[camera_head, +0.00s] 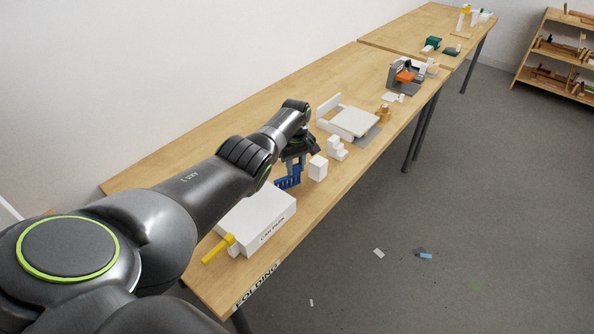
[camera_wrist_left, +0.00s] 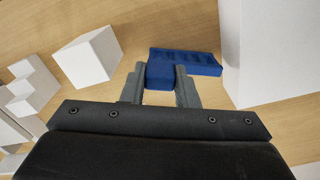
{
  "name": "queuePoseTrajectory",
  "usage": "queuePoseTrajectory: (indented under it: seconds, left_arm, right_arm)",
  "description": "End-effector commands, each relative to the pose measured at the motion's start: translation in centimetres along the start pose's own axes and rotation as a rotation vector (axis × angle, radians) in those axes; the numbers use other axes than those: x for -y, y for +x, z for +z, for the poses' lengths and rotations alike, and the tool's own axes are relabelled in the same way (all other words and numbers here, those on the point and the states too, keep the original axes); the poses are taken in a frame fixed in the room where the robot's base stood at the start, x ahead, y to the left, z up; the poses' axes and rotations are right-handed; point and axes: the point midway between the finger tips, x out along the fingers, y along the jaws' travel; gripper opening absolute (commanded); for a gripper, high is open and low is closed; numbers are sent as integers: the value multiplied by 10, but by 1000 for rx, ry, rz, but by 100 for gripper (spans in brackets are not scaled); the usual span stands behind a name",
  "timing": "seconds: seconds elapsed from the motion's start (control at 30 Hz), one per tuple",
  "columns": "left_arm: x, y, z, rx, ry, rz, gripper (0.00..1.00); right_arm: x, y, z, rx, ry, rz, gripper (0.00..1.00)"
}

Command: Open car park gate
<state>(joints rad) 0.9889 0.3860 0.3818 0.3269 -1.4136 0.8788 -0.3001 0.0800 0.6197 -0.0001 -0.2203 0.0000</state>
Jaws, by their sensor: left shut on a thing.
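A white box (camera_head: 254,212) lettered "CAR PARK" stands at the near end of the table; a white block at the right edge of the wrist view (camera_wrist_left: 270,50) looks like it. A blue slatted piece (camera_head: 287,183), possibly the gate, is beside the box's far side. My left gripper (camera_head: 291,163) is shut on the blue piece's block-like end, which shows between the fingers in the wrist view (camera_wrist_left: 160,74). My right gripper is not in view.
A small white block (camera_head: 318,167) and a stepped white block (camera_head: 337,148) stand just beyond the gripper. A white slab (camera_head: 354,121) on a grey base lies farther along the wooden table (camera_head: 180,165). The table's front edge is close by on the right.

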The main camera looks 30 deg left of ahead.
Motion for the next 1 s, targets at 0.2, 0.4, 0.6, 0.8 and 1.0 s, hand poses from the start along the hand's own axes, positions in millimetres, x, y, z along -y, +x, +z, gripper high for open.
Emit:
queuePoseTrajectory:
  seconds: [0.2,0.4,0.6,0.8,1.0]
  left_arm:
    - [-1,-1,-3,-2,-28,3,0]
    - [-1,-2,-3,-2,-31,3,0]
    - [-1,-2,-3,-2,-30,3,31]
    - [0,-1,-3,-1,-30,2,49]
    - [0,-1,-2,-1,-30,1,49]
  right_arm:
    - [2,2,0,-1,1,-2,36]
    - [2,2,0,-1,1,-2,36]
    - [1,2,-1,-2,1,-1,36]
    - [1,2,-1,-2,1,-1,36]
    - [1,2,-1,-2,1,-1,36]
